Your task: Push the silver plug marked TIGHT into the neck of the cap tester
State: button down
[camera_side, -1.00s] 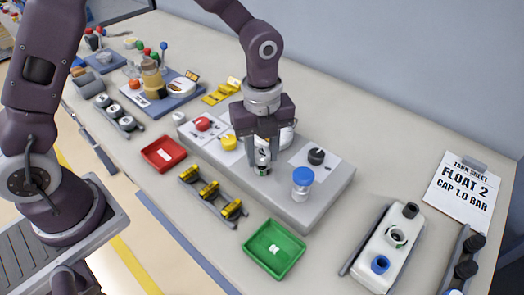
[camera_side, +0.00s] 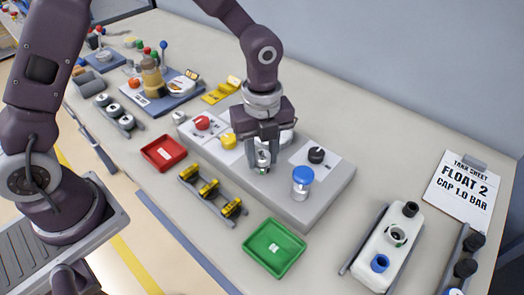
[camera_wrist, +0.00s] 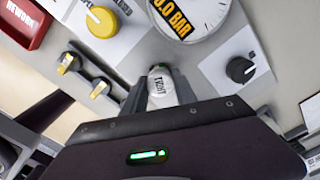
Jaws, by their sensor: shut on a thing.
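The cap tester is a long grey box (camera_side: 318,200) with knobs and a gauge on its top. My gripper (camera_side: 264,155) is over the middle of it, pointing down, with its fingers close to the top. It is shut on the silver plug (camera_wrist: 161,86), whose lettering, partly legible, looks like TIGHT in the wrist view. The plug also shows between the fingertips in the side view (camera_side: 263,163). The tester's neck is hidden under the plug and fingers, so I cannot tell how deep the plug sits.
A blue-capped container (camera_side: 302,180) and a black knob (camera_side: 316,155) stand right of my gripper. A yellow knob (camera_wrist: 101,21) and a round gauge (camera_wrist: 186,18) are near it. A red tray (camera_side: 162,153), a green tray (camera_side: 275,249) and a rack of yellow-and-black parts (camera_side: 208,190) lie in front.

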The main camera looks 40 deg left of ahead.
aim_at(262, 155)
jog(key=shift+f, duration=0.25)
jog(key=c, duration=0.9)
grip_release()
notch_tip(262, 155, up, 7)
jog(key=shift+c, duration=0.5)
